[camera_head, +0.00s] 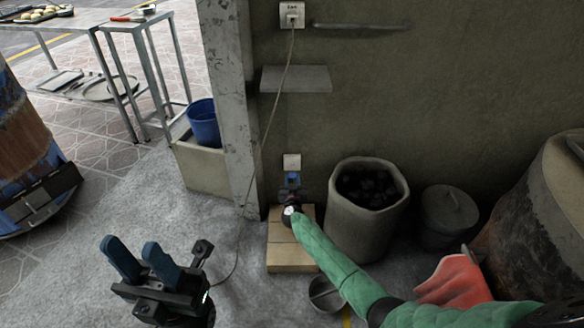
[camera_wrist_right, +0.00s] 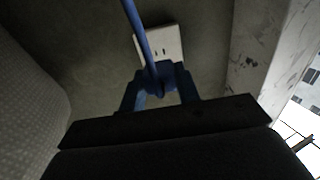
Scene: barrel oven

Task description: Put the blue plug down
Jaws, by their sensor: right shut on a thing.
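My right gripper (camera_head: 291,180) is at the wall just below the lower white outlet (camera_head: 292,161). In the right wrist view its two blue fingers (camera_wrist_right: 160,92) are shut on the blue plug (camera_wrist_right: 157,75), whose blue cord (camera_wrist_right: 138,28) runs up out of view. The outlet (camera_wrist_right: 173,42) is right behind the plug; one pair of slots shows and its lower part is hidden. I cannot tell whether the plug touches the outlet. My left gripper (camera_head: 137,259) is open and empty above the floor at the lower left.
A wooden block or box (camera_head: 290,258) stands under my right gripper. A bin of dark lumps (camera_head: 345,225) and a lidded pot (camera_head: 449,210) stand to its right. A pale cable (camera_head: 268,130) hangs from the upper outlet (camera_head: 292,15). A shelf (camera_head: 296,79) juts from the wall.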

